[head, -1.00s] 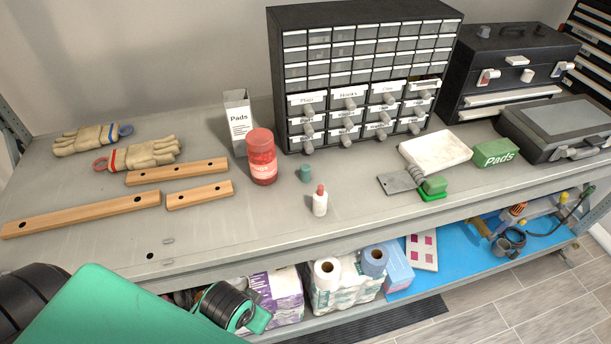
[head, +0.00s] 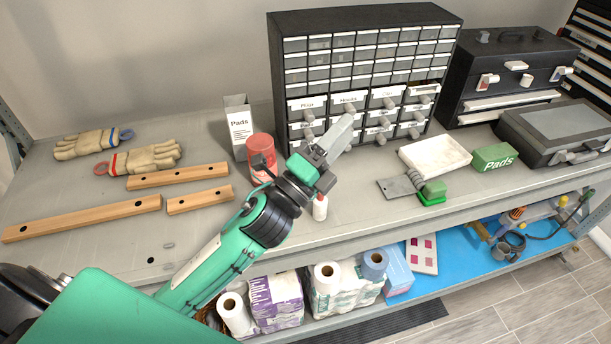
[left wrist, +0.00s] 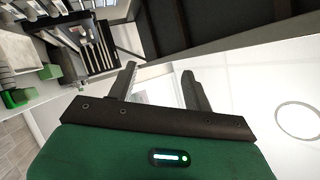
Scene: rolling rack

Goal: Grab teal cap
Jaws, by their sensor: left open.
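The teal cap is hidden in the head view now, behind my left arm and gripper. Earlier it stood on the shelf between the red jar (head: 259,147) and the small white bottle (head: 320,208). My left gripper (head: 338,136) is above the shelf, in front of the drawer cabinet's lower labelled drawers. It also shows in the left wrist view (left wrist: 159,68), fingers spread with nothing between them. The cap is not seen in the wrist view either. My right gripper is not in view.
The drawer cabinet (head: 368,50) stands behind the gripper. My arm partly covers the red jar and white bottle. A white tray (head: 436,154) and green Pads box (head: 494,158) lie right.

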